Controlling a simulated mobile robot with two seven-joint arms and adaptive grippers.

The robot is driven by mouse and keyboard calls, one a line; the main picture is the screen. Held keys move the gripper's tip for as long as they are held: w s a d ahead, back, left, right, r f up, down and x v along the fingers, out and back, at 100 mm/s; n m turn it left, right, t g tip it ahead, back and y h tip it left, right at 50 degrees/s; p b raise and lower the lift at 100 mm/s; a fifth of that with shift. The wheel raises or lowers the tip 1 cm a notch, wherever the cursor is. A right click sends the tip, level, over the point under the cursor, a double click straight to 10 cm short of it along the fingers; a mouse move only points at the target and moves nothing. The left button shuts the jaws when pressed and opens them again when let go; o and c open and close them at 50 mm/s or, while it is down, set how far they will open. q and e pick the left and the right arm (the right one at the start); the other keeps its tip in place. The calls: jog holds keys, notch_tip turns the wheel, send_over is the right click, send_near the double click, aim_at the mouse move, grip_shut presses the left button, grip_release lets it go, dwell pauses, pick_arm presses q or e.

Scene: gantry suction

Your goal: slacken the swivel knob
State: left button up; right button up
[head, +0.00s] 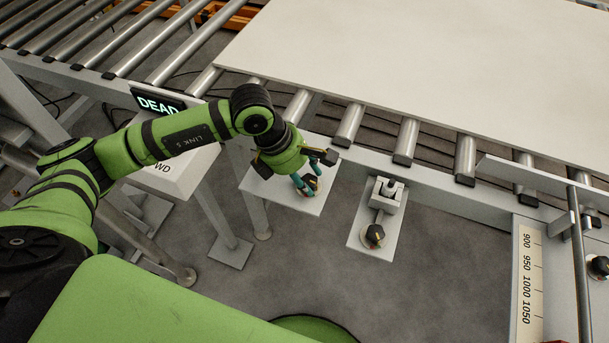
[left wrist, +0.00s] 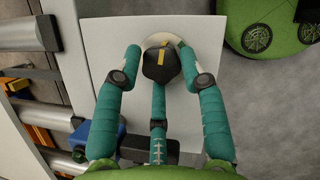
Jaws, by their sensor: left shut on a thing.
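A dark knob with a yellow pointer stripe (left wrist: 161,64) sits on a pale round base on a white plate (left wrist: 105,38) in the left wrist view. My left gripper (left wrist: 166,66) has its teal fingers closed around this knob. In the head view my left gripper (head: 308,187) reaches down onto the same knob, which the fingers partly hide, on a white plate (head: 262,187) beside the conveyor. No readable label tells whether this is the swivel knob. My right gripper is out of view.
A second black knob (head: 375,235) stands on another white plate with a grey clamp (head: 388,193) to the right. The roller conveyor carries a large white board (head: 430,60) behind. A display (head: 158,103) reads "DEAD". A height scale (head: 527,270) stands at right.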

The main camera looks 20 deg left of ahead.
pick_arm(q)
jog(key=n+b, duration=0.1)
jog(key=n+t+b, duration=0.1)
jog(key=shift+s+d+f+n, duration=0.15)
jog(key=shift+s+d+n, duration=0.05)
jog(key=shift+d+n, duration=0.1)
jog(key=shift+n+y+b, duration=0.4)
jog(key=shift+n+b, duration=0.2)
jog(key=shift+n, duration=0.3)
jog(key=shift+r+t, duration=0.2)
jog(key=shift+t, duration=0.1)
jog(key=o, duration=1.1)
jog(key=shift+a+r, duration=0.15)
jog(key=v, duration=1.1)
jog(key=shift+s+r, duration=0.15)
jog(key=shift+r, duration=0.2)
